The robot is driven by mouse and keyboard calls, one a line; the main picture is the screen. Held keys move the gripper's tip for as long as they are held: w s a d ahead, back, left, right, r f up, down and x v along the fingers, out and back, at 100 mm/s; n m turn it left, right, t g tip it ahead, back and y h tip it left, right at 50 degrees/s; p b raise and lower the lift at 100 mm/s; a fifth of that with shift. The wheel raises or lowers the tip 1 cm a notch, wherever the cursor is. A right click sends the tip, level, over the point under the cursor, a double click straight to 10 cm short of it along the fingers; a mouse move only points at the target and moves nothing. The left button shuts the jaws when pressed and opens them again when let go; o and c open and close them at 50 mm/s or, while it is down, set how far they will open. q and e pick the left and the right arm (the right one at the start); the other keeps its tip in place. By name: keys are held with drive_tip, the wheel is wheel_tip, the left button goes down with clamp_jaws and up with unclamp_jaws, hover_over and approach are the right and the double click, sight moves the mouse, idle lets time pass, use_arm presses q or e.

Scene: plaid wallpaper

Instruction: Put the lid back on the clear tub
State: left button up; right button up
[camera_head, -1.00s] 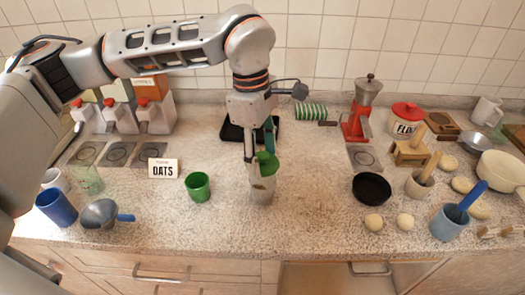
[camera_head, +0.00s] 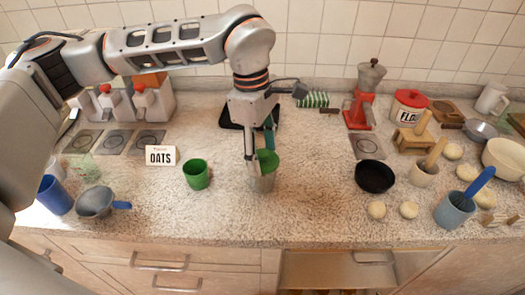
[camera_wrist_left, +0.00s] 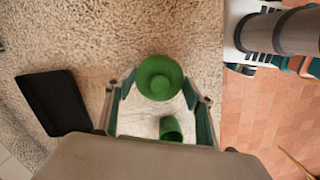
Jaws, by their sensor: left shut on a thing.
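My left gripper (camera_head: 262,152) is shut on a green round lid (camera_head: 266,162), which looks tilted in the head view. In the left wrist view the lid (camera_wrist_left: 160,77) sits between the fingertips, its rings facing the camera. My right gripper is not in view.
A black tray (camera_wrist_left: 56,101) lies behind. An OATS card (camera_head: 161,156) is farther left, a black pan (camera_head: 375,176) right. Counter between tub and pan is clear.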

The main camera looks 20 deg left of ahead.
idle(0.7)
use_arm(q)
drive_tip(key=shift+f, duration=0.2)
idle(0.4)
idle(0.8)
drive_tip(key=o, duration=1)
drive_tip(key=o, duration=0.4)
drive_tip(key=shift+o, duration=0.2)
drive_tip(key=shift+r, duration=0.1)
